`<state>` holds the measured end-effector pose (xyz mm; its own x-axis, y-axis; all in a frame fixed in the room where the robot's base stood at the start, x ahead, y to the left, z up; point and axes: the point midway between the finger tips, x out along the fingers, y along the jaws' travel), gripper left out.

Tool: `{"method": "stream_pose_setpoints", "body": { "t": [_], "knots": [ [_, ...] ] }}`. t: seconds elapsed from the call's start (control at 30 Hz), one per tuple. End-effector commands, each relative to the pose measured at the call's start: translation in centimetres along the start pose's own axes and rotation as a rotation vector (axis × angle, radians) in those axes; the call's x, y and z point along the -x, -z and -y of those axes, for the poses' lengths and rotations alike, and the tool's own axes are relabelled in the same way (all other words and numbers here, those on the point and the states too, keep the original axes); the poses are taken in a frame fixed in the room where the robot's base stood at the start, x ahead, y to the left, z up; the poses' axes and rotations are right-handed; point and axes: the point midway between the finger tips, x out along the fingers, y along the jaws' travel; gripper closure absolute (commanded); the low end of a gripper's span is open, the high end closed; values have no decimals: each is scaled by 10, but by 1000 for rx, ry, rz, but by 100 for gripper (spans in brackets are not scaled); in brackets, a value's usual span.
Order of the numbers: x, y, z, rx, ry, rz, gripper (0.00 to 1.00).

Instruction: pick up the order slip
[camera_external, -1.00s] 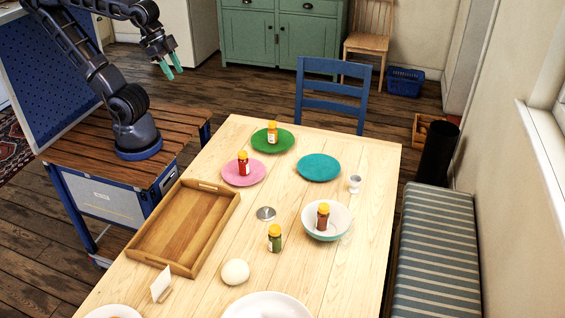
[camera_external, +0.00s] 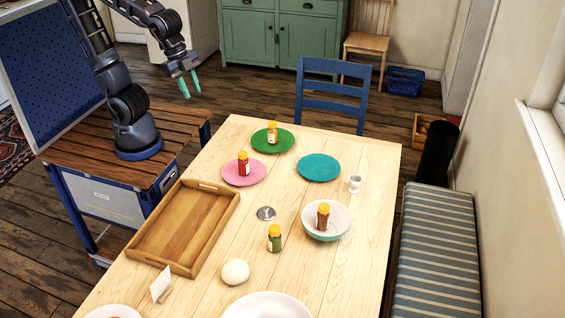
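A small white slip (camera_external: 161,283), which looks like the order slip, stands upright in a small wooden holder (camera_external: 165,296) at the front left of the table, just in front of the wooden tray. My gripper (camera_external: 190,87) is in the air beyond the table's far left corner, far from the slip. Its two teal fingers are apart with nothing between them and point downward.
The wooden tray (camera_external: 150,261) lies behind the slip. A dough ball (camera_external: 235,272), a green jar (camera_external: 274,238) and a white dish (camera_external: 268,306) stand to its right. Jars sit on the pink plate (camera_external: 230,177), the green plate (camera_external: 284,142) and in the bowl (camera_external: 340,214).

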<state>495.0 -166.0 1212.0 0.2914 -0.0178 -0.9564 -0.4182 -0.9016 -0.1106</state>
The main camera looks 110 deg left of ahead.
Motion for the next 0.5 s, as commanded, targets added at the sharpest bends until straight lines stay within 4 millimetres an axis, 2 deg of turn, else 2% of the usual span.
{"method": "stream_pose_setpoints", "body": {
  "t": [0.2,0.5],
  "knots": [
    [-35,52,-28,-185,-49,33,72],
    [-89,113,-80,-430,-139,57,72]
  ]
}}
